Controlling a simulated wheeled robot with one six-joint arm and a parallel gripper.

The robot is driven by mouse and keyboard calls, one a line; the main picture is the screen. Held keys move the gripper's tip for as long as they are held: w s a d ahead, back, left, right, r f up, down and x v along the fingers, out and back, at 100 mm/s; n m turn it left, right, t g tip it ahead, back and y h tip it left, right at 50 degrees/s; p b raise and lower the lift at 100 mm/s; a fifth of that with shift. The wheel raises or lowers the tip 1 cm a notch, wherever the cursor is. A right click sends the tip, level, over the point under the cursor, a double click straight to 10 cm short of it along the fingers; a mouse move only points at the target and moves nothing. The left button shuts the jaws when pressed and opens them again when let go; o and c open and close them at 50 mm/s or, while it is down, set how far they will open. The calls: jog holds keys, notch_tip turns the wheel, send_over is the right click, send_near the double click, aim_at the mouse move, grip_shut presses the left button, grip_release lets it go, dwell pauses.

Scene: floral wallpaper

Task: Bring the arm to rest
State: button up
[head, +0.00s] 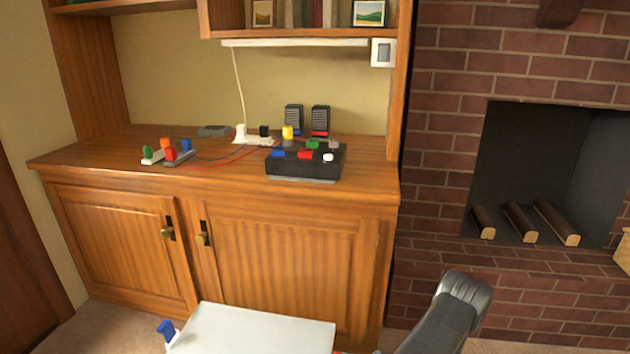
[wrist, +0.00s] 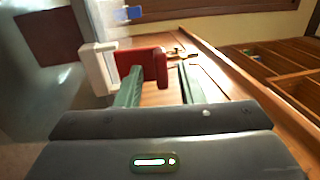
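My gripper (wrist: 160,75) shows in the wrist view with its two green fingers apart and a gap between them. A red block-like piece (wrist: 128,62) is beyond the left finger and partly overlaps the gap in the picture; the fingers do not close on it. A white piece (wrist: 98,68) sits beside the red one. In the head view my dark grey arm link (head: 445,315) rises at the bottom right; the gripper itself is out of that view.
A wooden cabinet (head: 290,250) carries a black box (head: 300,168) with coloured pieces, a white power strip (head: 252,139), two speakers (head: 294,119) and coloured plugs (head: 170,155). A brick fireplace (head: 440,130) stands at right. A blue piece (head: 166,327) is beside a white surface (head: 255,330) at the bottom.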

jog(key=p+v, duration=0.1)
jog(key=v, duration=1.2)
jog(key=w+a+r+h+p, duration=0.1)
jog(key=a+p, duration=0.1)
jog(key=a, duration=0.5)
jog(key=w+a+r+h+p, duration=0.1)
jog(key=a+r+h+p, duration=0.1)
jog(key=a, duration=0.5)
jog(key=shift+w+g+p, duration=0.3)
jog(key=shift+w+p, duration=0.1)
